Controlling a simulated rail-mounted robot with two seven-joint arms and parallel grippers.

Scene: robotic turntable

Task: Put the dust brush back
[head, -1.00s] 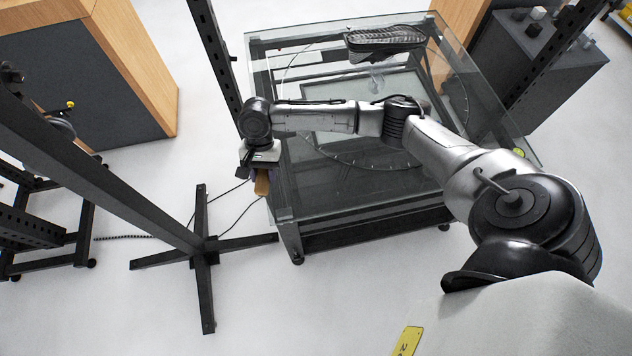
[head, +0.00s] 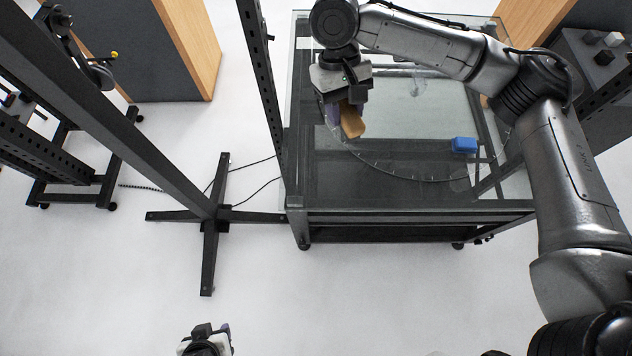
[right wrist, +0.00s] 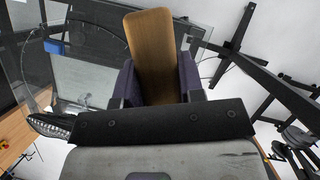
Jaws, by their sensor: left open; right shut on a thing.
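The dust brush shows as a wooden handle-like piece (head: 351,122) in the head view. My right gripper (head: 346,108) is shut on it and holds it over the left part of the glass-topped table. In the right wrist view the wooden piece (right wrist: 154,50) stands between the dark purple finger pads of the right gripper (right wrist: 158,82). The rest of the brush is hidden. My left gripper (head: 208,332) is at the bottom edge of the head view, low over the floor, open and far from the brush.
The glass-topped turntable table (head: 420,195) carries a blue block (head: 464,145) right of the brush. A black stand with a crossed foot (head: 208,222) and an upright post (head: 262,90) are left of the table. Open floor lies in front.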

